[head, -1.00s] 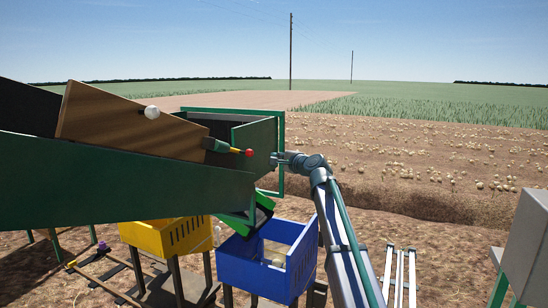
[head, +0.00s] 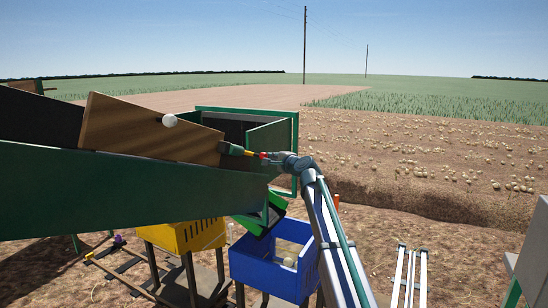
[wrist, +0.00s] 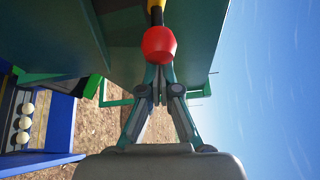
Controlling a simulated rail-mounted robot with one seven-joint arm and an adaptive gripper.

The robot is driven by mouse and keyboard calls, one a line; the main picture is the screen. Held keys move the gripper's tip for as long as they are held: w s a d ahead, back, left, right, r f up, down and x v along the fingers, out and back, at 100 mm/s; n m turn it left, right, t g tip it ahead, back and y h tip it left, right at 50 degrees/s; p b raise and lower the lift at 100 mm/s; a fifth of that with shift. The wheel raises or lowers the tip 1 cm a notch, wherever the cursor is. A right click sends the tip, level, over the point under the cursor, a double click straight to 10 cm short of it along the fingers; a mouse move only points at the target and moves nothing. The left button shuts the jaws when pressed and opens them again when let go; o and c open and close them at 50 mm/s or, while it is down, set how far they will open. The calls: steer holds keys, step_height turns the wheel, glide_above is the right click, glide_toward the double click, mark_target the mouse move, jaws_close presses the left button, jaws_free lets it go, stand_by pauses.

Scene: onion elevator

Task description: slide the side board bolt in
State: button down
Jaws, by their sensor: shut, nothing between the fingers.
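The brown side board (head: 140,125) with a white knob (head: 169,120) leans along the green elevator chute. At its lower right end sits the bolt (head: 249,153), a yellow and black rod in a dark green housing (head: 232,149), ending in a red knob. In the wrist view the red knob (wrist: 159,44) is large, with the yellow rod (wrist: 156,16) above it. My gripper (wrist: 158,88) is shut and empty, its fingertips just below the knob in that view. In the head view my gripper (head: 270,158) is at the knob's right; I cannot tell whether they touch.
The green chute wall (head: 130,195) and green end frame (head: 297,125) stand close around the bolt. Open field lies to the right.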

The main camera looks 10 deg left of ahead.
steer(key=s, duration=0.1)
steer(key=s+a+r, duration=0.1)
steer(key=s, duration=0.1)
steer(key=s+r+p, duration=0.1)
steer(key=s, duration=0.1)
steer(key=shift+s+a+r, duration=0.1)
steer(key=shift+s+a, duration=0.05)
steer(key=shift+w, duration=0.2)
steer(key=shift+w+d+f+b, duration=0.25)
steer(key=shift+w+b, duration=0.15)
steer(key=shift+w, duration=0.15)
steer(key=b, duration=0.3)
glide_toward(264, 154)
steer(key=w+d, duration=0.2)
steer(key=shift+v, duration=0.85)
steer(key=shift+f, duration=0.15)
